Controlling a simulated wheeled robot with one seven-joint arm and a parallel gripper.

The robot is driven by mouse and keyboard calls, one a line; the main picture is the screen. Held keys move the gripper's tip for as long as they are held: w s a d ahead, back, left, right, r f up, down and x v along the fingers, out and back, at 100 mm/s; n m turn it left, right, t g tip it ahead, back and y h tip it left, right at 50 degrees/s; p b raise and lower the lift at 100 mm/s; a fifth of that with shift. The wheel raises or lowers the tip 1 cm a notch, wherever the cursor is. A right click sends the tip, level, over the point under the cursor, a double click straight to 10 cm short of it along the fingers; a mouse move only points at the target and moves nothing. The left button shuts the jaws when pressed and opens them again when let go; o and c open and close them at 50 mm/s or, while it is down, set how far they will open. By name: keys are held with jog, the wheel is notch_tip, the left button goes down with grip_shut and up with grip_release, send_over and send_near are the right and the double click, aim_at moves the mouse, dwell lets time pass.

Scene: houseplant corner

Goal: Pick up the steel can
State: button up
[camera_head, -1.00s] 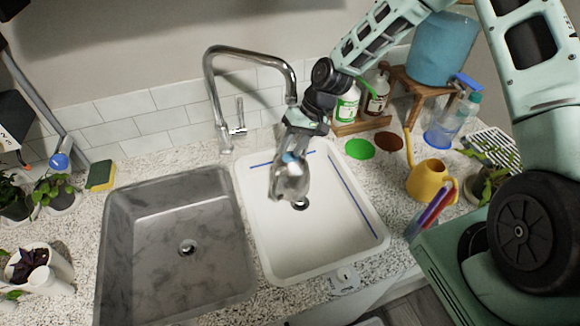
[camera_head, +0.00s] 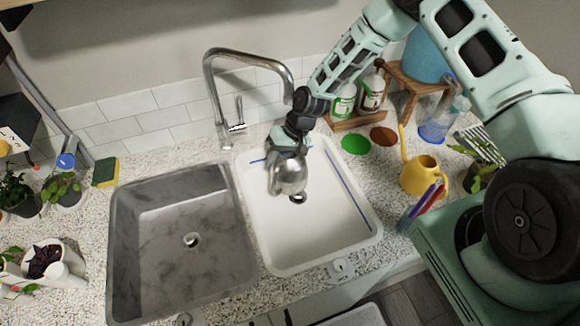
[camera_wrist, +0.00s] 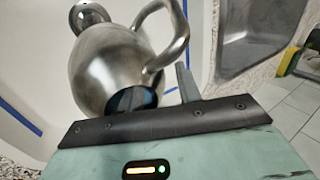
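The steel can (camera_head: 290,174) is a rounded, shiny watering can over the white basin, near its drain. In the wrist view the steel can (camera_wrist: 105,65) is tilted close in front of my gripper (camera_wrist: 160,95). Its dark mouth faces me and its looped handle curves up to the right. One grey finger shows to the right of the mouth, near the handle. The other finger is not clearly seen. In the head view my gripper (camera_head: 286,155) is right above the can, overlapping it. I cannot tell whether the fingers grip it or whether it touches the basin.
The white basin (camera_head: 335,245) has blue tape lines. A grey sink (camera_head: 180,275) lies to its left, with a tall faucet (camera_head: 208,85) behind. A yellow watering can (camera_head: 420,176), a cup of pens (camera_head: 420,207) and bottles (camera_head: 343,103) stand to the right.

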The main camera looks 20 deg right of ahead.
grip_shut()
jog(key=shift+w+r, duration=0.1)
jog(key=shift+r, duration=0.05)
dwell(1.1)
